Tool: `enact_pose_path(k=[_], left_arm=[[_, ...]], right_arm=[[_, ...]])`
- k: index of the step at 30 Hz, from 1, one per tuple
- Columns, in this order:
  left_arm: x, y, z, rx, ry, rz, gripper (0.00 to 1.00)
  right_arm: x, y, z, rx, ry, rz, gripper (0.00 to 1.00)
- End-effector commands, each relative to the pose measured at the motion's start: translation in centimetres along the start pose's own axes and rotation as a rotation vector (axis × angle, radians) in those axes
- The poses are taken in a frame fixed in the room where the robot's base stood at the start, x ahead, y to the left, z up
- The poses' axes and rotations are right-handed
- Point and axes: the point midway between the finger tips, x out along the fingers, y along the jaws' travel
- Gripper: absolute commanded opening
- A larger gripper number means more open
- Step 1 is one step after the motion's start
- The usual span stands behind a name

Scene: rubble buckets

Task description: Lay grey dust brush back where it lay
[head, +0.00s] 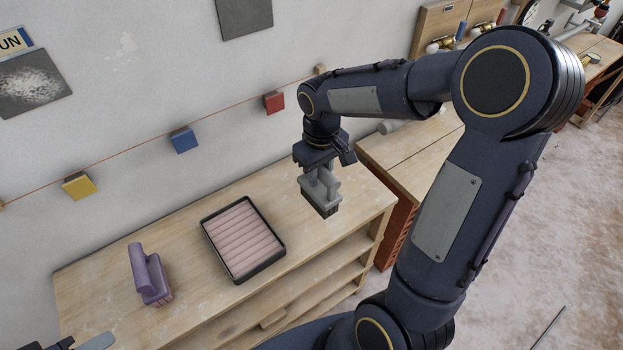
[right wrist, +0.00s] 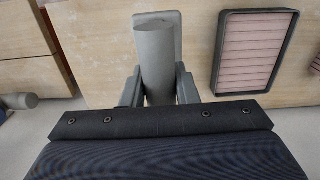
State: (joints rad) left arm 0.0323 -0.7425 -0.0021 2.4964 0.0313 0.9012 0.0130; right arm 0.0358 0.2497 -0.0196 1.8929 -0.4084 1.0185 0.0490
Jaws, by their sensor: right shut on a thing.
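The grey dust brush (head: 321,190) is in my right gripper (head: 322,172), bristles down, over the right part of the wooden bench top (head: 185,233). Whether the bristles touch the wood I cannot tell. In the right wrist view, the right gripper (right wrist: 154,88) is shut on the brush's round grey handle (right wrist: 153,58), one finger on each side. Part of my left gripper (head: 75,343) shows at the bottom left edge of the head view; its jaws are mostly cut off.
A black tray with a ribbed pink inside (head: 207,237) lies left of the held brush. It also shows in the right wrist view (right wrist: 219,50). A purple brush (head: 149,274) stands farther left. Bare wood surrounds the held brush. A second bench (head: 400,150) is to the right.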

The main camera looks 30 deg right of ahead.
Motion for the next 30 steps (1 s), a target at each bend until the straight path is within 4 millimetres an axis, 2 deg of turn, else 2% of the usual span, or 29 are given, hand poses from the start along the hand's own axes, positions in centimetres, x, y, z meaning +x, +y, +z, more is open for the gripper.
enact_pose_path(k=[3,6,15,21,30], left_arm=[[-0.5,0.2,-0.2,0.0,0.0,0.0,0.36],[-0.7,0.3,-0.4,0.0,0.0,0.0,0.36],[-1.2,0.5,-0.6,0.0,0.0,0.0,0.36],[-1.3,0.6,-0.7,0.0,0.0,0.0,0.36],[-1.2,0.5,-0.6,0.0,0.0,0.0,0.36]], right_arm=[[2.3,0.5,-1.9,0.001,-0.006,-0.001,0.0],[3.6,0.8,-3.0,0.001,-0.004,-0.001,0.0],[6.1,1.2,-4.9,0.001,-0.003,-0.001,0.0],[8.5,1.2,-4.9,0.001,-0.001,0.0,0.0],[8.7,1.2,-4.9,0.001,0.001,0.0,0.0]])
